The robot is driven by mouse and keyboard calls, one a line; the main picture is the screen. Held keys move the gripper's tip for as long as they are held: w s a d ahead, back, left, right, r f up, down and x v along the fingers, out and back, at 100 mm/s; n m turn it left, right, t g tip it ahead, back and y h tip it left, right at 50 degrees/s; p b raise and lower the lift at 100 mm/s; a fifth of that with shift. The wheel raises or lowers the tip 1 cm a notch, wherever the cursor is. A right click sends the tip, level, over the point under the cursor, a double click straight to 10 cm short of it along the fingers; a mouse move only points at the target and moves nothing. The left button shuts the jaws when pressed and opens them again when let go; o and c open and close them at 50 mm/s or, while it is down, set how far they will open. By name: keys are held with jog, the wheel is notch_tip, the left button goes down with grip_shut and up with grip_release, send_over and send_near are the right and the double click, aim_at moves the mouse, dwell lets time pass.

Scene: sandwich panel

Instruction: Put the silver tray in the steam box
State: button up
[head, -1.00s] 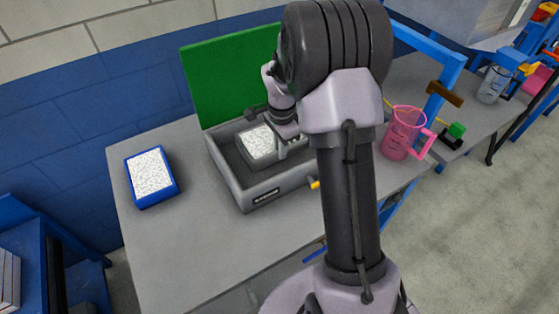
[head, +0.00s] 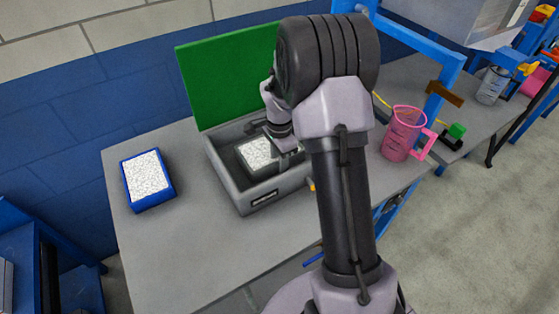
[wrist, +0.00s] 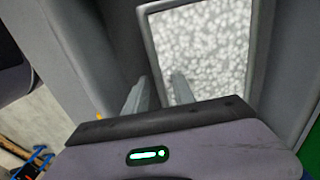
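The silver tray (head: 259,152), filled with white speckled material, sits inside the grey steam box (head: 226,181). The box's green lid (head: 225,85) stands open at the back. My gripper (head: 287,160) is down in the box at the tray's right side. In the wrist view, the tray (wrist: 205,45) lies just beyond the fingertips. My gripper (wrist: 160,88) has one finger on each side of the tray's near rim, with a visible gap between them, so it looks open around the rim. My arm hides the right part of the box.
A blue tray (head: 149,206) with similar speckled filling lies left of the box. A pink jug (head: 402,137) stands right of my arm near a blue frame (head: 446,80). The table (head: 190,255) is clear in front of the box.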

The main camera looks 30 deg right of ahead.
notch_tip(320, 180, up, 13)
jog(key=p, duration=0.5)
jog(key=s+a+r+n+t, duration=0.3)
jog(key=s+a+r+n, duration=0.4)
jog(key=a+r, duration=0.4)
jog(key=s+a+r+n+t+y, duration=0.1)
jog(key=s+a+r+n, duration=0.1)
jog(key=s, duration=0.6)
jog(key=s+a+r+n+t+y, duration=0.1)
jog(key=s+a+n, duration=0.3)
jog(key=s, duration=0.4)
jog(key=shift+a+r+t, duration=0.4)
jog(key=shift+a+r, duration=0.1)
jog(key=shift+r, duration=0.25)
jog(key=shift+s+f, duration=0.1)
jog(key=shift+c, duration=0.2)
